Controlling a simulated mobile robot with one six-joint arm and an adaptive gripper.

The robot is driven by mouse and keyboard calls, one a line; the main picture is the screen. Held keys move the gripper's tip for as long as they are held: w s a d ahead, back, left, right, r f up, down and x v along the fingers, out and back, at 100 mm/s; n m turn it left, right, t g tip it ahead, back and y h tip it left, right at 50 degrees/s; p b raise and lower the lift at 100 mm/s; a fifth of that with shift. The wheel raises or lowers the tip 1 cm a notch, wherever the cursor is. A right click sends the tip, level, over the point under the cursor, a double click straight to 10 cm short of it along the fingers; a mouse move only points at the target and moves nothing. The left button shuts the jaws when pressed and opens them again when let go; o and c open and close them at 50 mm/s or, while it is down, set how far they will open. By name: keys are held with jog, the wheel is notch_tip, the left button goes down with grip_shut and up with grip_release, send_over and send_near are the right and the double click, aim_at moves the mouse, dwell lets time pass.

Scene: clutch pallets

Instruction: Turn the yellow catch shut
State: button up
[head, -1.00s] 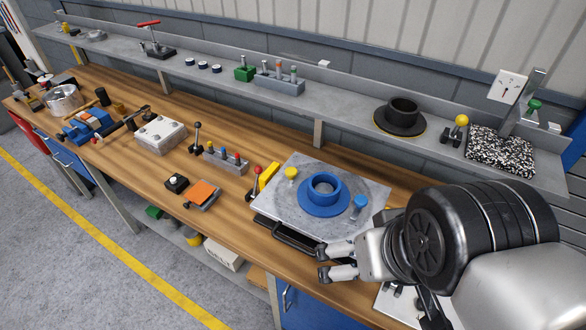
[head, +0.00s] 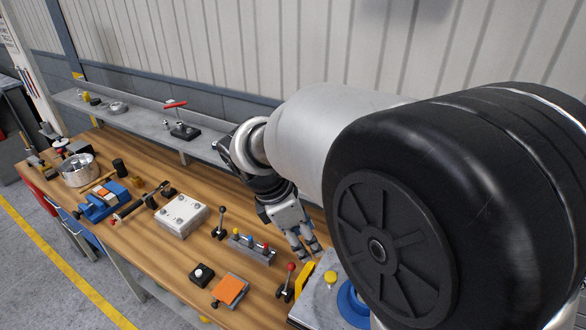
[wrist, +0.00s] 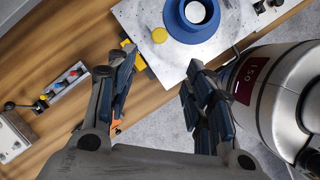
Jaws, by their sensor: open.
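A yellow bar (head: 305,279) lies at the left edge of a grey plate (head: 316,304). A round yellow knob (head: 330,278) stands on the plate beside it. I cannot tell which of the two is the catch, or its turned position. In the wrist view the yellow knob (wrist: 159,35) shows fully, and the yellow bar (wrist: 137,57) is partly hidden by a finger. My gripper (head: 304,247) is open and empty, above the bench just behind the yellow bar. In the wrist view my gripper (wrist: 160,63) has its fingers spread, with the plate's corner beyond them.
A blue flanged ring (head: 352,304) sits on the plate, mostly hidden by my arm. A red-knobbed lever (head: 288,283) stands just left of the yellow bar. A grey block with coloured pegs (head: 252,249) and a black-knobbed lever (head: 220,222) are farther left. An orange-topped block (head: 230,289) is in front.

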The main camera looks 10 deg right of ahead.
aim_at(330, 276)
jog(key=b+x, duration=0.4)
jog(key=x, duration=1.3)
jog(key=shift+w+d+f, duration=0.1)
jog(key=shift+f, duration=0.15)
jog(key=shift+c, duration=0.6)
jog(key=c, duration=0.9)
